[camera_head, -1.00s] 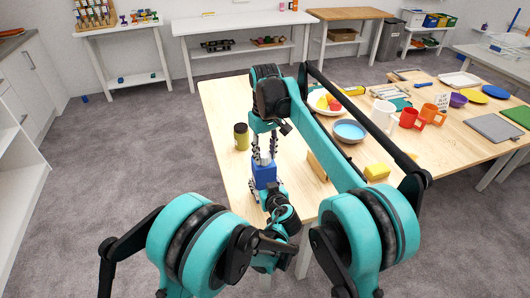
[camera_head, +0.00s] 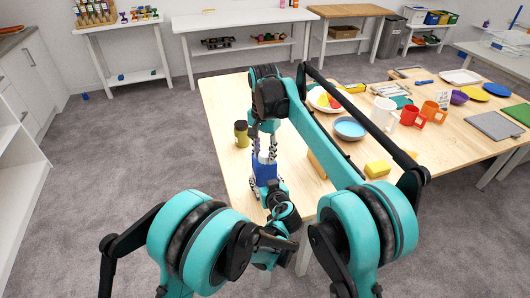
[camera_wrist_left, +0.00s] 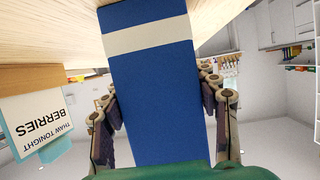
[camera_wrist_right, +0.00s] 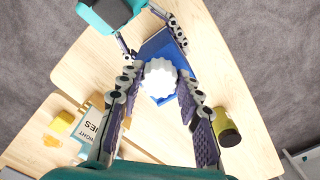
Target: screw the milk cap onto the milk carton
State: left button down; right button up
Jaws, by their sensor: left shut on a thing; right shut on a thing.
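The blue milk carton (camera_head: 265,172) stands upright at the near left part of the table. In the left wrist view the carton (camera_wrist_left: 155,95) shows as a blue box with a white band. My left gripper (camera_head: 268,189) is shut on its sides. The white ridged milk cap (camera_wrist_right: 160,78) is between the fingertips of my right gripper (camera_wrist_right: 160,73), which is shut on it. In the right wrist view the cap lies over the carton's top (camera_wrist_right: 158,48). My right gripper points down from above. Whether the cap's threads are engaged is hidden.
A jar with a dark lid (camera_head: 241,134) stands close left of the carton. A yellow block (camera_head: 377,169), a blue bowl (camera_head: 349,128) and mugs (camera_head: 411,112) are to the right. A "thaw tonight berries" card (camera_wrist_left: 38,120) shows in the left wrist view.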

jog(key=m, duration=0.7)
jog(key=shift+w+a+m, duration=0.1)
jog(key=shift+m, duration=0.2)
jog(key=m, duration=0.7)
jog(key=shift+w, duration=0.1)
jog(key=m, duration=0.4)
jog(key=shift+m, duration=0.3)
jog(key=m, duration=0.3)
jog(key=shift+w+m, duration=0.1)
jog(key=shift+m, duration=0.3)
jog(key=o, duration=0.9)
jog(key=shift+o, duration=0.2)
notch_tip(320, 180, up, 12)
